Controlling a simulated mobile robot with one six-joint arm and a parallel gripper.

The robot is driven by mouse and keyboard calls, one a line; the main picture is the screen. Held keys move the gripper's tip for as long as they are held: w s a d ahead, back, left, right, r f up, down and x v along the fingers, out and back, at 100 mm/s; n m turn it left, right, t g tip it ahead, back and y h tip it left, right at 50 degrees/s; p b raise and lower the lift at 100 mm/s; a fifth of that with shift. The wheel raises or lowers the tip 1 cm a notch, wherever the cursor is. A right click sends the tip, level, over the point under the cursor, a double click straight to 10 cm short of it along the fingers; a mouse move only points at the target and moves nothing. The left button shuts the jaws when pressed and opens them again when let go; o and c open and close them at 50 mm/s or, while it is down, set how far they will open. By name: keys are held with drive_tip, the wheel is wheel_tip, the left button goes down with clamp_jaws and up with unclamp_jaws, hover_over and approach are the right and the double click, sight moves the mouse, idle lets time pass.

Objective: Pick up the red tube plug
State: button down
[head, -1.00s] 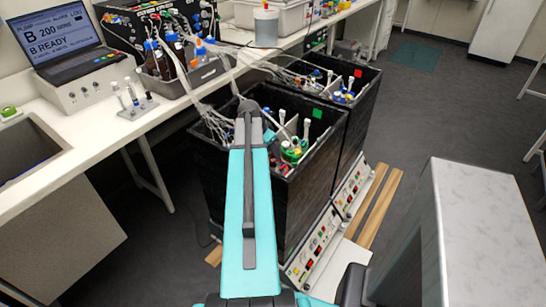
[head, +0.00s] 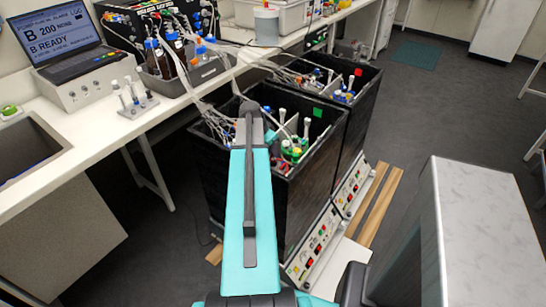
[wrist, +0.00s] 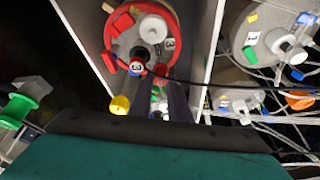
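In the wrist view a red-rimmed vessel lid (wrist: 172,20) marked 3 lies beyond my gripper (wrist: 155,100). A small red-banded plug with a 3 label (wrist: 137,66) shows near its lower edge, close to the fingertips. Red blocks (wrist: 121,22) also sit on this lid, so I cannot tell for certain which piece is the red tube plug. The two dark fingers stand apart with a gap between them, and I see nothing held. In the head view my arm reaches over the near black box (head: 325,160); my gripper is hidden behind the arm.
Beside the fingers are a yellow cap (wrist: 120,105) and a green fitting (wrist: 14,110). A grey-lidded vessel (wrist: 270,40) with clear tubes and cables is at the right, beyond a pale divider (wrist: 207,50). A second black box (head: 366,100) stands behind. The bench (head: 90,145) is at left.

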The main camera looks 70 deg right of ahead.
drive_tip(key=shift+r, duration=0.1)
idle(0.3)
wheel_tip(320, 180, up, 10)
drive_tip(key=b, duration=0.1)
idle(0.7)
idle(0.5)
